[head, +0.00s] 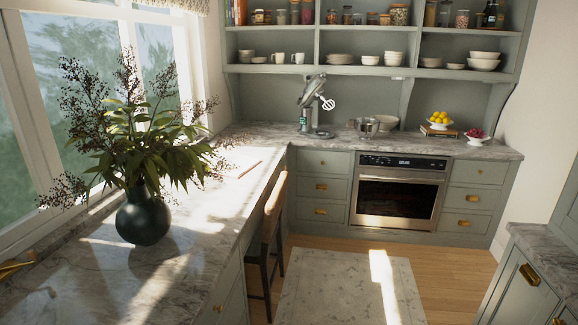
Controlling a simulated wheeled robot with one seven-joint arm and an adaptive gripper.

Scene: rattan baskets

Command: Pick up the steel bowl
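The steel bowl (367,129) appears as a small shiny bowl on the back marble counter (430,146), above the left part of the oven. It stands upright, to the right of a grey stand mixer (308,100) with a raised head and a white whisk. A pale bowl (387,122) is just behind it to the right, partly overlapped; I cannot tell whether they touch. The inside of the steel bowl is too small to make out. My gripper is not in view.
A dark vase (144,218) with branches stands on the left counter. A wooden chair (270,235) is at that counter's edge. A lemon bowl (439,120) and a red fruit dish (476,137) are farther right. Floor with a rug (335,285) lies before the oven (399,195).

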